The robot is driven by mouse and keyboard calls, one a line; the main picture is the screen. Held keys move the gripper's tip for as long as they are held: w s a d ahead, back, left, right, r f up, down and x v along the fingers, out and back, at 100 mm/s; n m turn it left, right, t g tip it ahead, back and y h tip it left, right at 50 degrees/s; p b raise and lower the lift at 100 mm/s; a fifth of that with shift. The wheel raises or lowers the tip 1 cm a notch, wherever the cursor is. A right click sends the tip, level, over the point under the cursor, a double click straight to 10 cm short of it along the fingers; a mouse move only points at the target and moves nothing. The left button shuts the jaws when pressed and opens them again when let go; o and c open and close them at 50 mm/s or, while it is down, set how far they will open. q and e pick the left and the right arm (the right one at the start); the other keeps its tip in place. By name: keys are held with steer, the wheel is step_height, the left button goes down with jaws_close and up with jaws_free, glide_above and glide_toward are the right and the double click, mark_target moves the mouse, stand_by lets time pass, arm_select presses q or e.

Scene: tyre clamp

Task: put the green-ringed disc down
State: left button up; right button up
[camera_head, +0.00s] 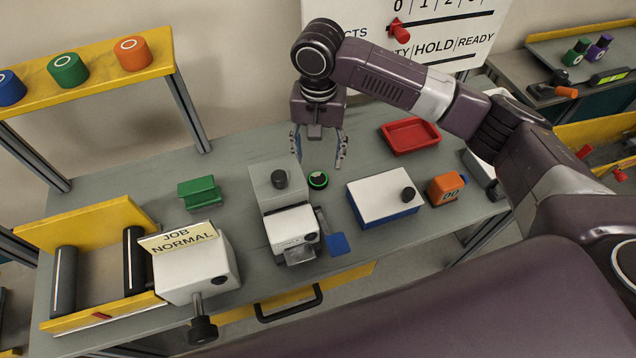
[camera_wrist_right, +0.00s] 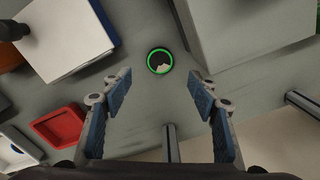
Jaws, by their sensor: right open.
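The green-ringed disc (camera_head: 318,180) is small and dark with a bright green rim. It lies on the grey workbench (camera_head: 235,165), just right of a grey and white device (camera_head: 272,181) with a black knob. My right gripper (camera_head: 319,163) is open and empty above the disc, with its two fingers spread. In the right wrist view the disc (camera_wrist_right: 159,61) shows ahead of the gap between the open blue-padded fingers (camera_wrist_right: 160,95), apart from both. My left gripper is not in view.
A white and blue box (camera_head: 384,196) and an orange counter (camera_head: 445,189) stand right of the disc. A red tray (camera_head: 409,135) lies behind them. A green block (camera_head: 199,192) and a "JOB NORMAL" box (camera_head: 195,265) stand left. Bare bench lies behind the disc.

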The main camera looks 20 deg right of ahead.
mark_target(318, 178)
steer(key=f+p, duration=0.2)
steer(key=f, duration=0.4)
steer(key=shift+s+f, duration=0.2)
steer(key=shift+f, duration=0.6)
steer(key=c, duration=1.2)
steer(key=shift+r, duration=0.1)
